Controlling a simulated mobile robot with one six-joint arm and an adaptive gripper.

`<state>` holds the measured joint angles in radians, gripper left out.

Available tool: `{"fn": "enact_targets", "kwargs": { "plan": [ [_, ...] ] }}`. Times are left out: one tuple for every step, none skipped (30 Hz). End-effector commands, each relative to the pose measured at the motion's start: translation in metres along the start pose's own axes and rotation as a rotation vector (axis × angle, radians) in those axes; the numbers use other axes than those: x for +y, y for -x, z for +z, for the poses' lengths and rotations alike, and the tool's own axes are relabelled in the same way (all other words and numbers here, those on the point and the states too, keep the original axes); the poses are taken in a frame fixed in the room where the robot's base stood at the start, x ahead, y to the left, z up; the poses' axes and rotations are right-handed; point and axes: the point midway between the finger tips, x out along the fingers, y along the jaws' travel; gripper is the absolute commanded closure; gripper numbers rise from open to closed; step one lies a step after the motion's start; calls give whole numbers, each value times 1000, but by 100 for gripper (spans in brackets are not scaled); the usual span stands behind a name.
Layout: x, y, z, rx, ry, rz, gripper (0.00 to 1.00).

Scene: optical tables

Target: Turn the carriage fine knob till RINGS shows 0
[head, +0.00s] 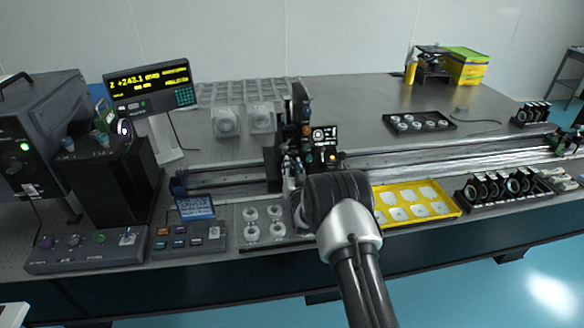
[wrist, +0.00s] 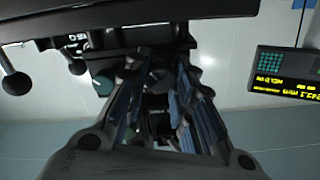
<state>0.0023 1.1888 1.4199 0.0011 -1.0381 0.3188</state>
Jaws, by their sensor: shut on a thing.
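The carriage (head: 302,118) stands upright on the long rail left of the middle in the head view. In that view my arm reaches to its front and hides most of my gripper. In the wrist view my gripper (wrist: 160,88) has its two fingers closed around a dark round part, apparently the fine knob (wrist: 160,75), mostly hidden between the fingers. A small dark screen (head: 324,134) on the carriage shows a pale ring-like figure. The large display (head: 150,86) shows yellow text, roughly "2 +243.1"; its smaller lines are unreadable. It also shows upside down in the wrist view (wrist: 286,84).
The rail (head: 430,155) runs right along the table. A yellow tray (head: 455,209) and a row of dark ring mounts (head: 500,186) lie near the front edge. Control boxes (head: 88,250) and a blue screen (head: 195,207) stand at left. Black knobbed levers (wrist: 14,82) sit beside my gripper.

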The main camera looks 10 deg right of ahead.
Motion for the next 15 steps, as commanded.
{"fn": "enact_targets", "kwargs": {
  "plan": [
    [-7,0,3,-6,-39,-13,100],
    [-7,0,3,-6,-67,-13,100],
    [-7,0,3,-6,-106,-13,100],
    [-7,0,3,-6,-134,-13,100],
    [-7,0,3,-6,-162,-13,100],
    [-7,0,3,-7,-201,-13,100],
    [-7,0,3,-7,-229,-13,100],
    [-7,0,3,-7,-257,-13,100],
    [-7,0,3,-7,-296,-13,100],
    [-7,0,3,-8,-324,-13,100],
    [-7,0,3,-8,-352,-12,100],
    [-7,0,3,-8,-390,-12,100],
    [-7,0,3,-8,-419,-12,100],
    [-7,0,3,-8,-447,-12,100],
    [-7,0,3,-9,-485,-12,100]
  ]
}}
